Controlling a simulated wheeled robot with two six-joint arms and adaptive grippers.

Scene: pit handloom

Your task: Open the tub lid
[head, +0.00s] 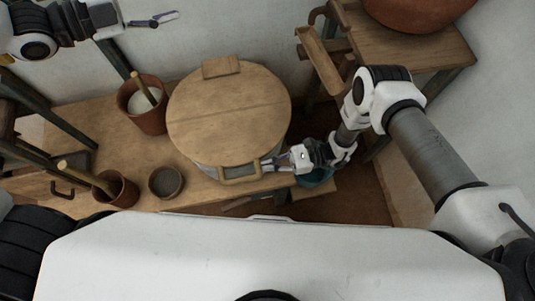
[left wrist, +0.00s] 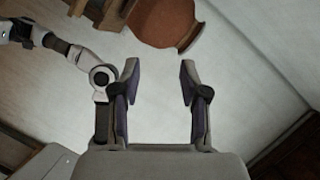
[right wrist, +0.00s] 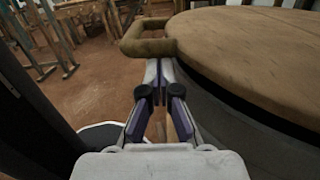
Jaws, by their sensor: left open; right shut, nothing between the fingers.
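The tub has a round wooden lid (head: 225,115), lying flat and closed on its grey wall (right wrist: 240,125). A wooden loop handle (head: 240,173) sticks out from the lid's near edge; it also shows in the right wrist view (right wrist: 145,46). My right gripper (head: 268,165) is shut and empty, its tips beside the handle's right side. In the right wrist view its tips (right wrist: 158,70) appear just under the handle; I cannot tell whether they touch it. My left gripper (head: 168,18) is open and empty, up at the top left, away from the tub; its fingers (left wrist: 158,72) show apart.
A clay pot with white contents (head: 143,104), a pot with a stick (head: 115,189) and a small dark bowl (head: 165,181) stand left of the tub on the wooden bench (head: 80,115). A wooden stand (head: 425,45) holds a large clay bowl (head: 418,10) at top right.

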